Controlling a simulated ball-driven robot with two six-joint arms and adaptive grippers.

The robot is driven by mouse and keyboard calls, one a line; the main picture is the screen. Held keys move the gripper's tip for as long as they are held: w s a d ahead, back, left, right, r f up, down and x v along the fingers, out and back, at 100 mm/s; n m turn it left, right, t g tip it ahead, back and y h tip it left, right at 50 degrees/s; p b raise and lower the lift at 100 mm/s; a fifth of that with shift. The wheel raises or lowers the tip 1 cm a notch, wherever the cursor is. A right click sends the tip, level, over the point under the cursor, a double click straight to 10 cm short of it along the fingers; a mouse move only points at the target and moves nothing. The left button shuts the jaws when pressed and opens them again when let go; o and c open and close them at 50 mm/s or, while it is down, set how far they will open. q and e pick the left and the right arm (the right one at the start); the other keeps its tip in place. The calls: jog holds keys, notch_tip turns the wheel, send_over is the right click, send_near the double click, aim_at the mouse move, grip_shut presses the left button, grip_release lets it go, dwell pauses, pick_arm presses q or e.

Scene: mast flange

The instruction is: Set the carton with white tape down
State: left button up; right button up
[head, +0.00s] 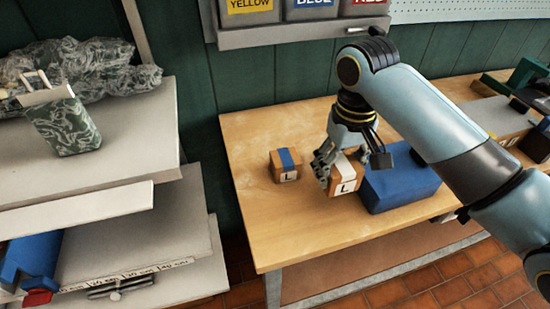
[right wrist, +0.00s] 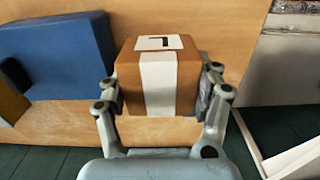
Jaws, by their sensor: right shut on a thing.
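The carton with white tape (head: 346,175) is a small brown box with a white strip and a label marked L. My right gripper (head: 344,172) is shut on it, at or just above the wooden table (head: 270,230); I cannot tell whether its base touches the top. In the right wrist view the carton (right wrist: 160,78) sits between the two fingers of the gripper (right wrist: 162,98), its white tape and label facing the camera. My left gripper is not in view.
A smaller carton with blue tape (head: 285,164) stands to the left on the table. A blue box (head: 400,186) stands close on the right. The table's front left is clear. A grey shelf (head: 110,150) with a patterned container (head: 62,122) stands at left.

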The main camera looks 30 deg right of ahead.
jog(key=w+a+f, duration=0.4)
jog(key=w+a, duration=0.1)
jog(key=w+a+f, duration=0.2)
jog(key=w, duration=0.1)
jog(key=shift+w+a+f, duration=0.2)
jog(key=shift+w+a, duration=0.05)
jog(key=shift+w+a+f, duration=0.1)
jog(key=shift+f, duration=0.05)
notch_tip(320, 180, down, 3)
jog(key=shift+f, duration=0.45)
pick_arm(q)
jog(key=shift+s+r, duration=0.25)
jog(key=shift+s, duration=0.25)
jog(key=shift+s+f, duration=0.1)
pick_arm(e)
jog(key=shift+f, duration=0.15)
jog(key=o, duration=1.4)
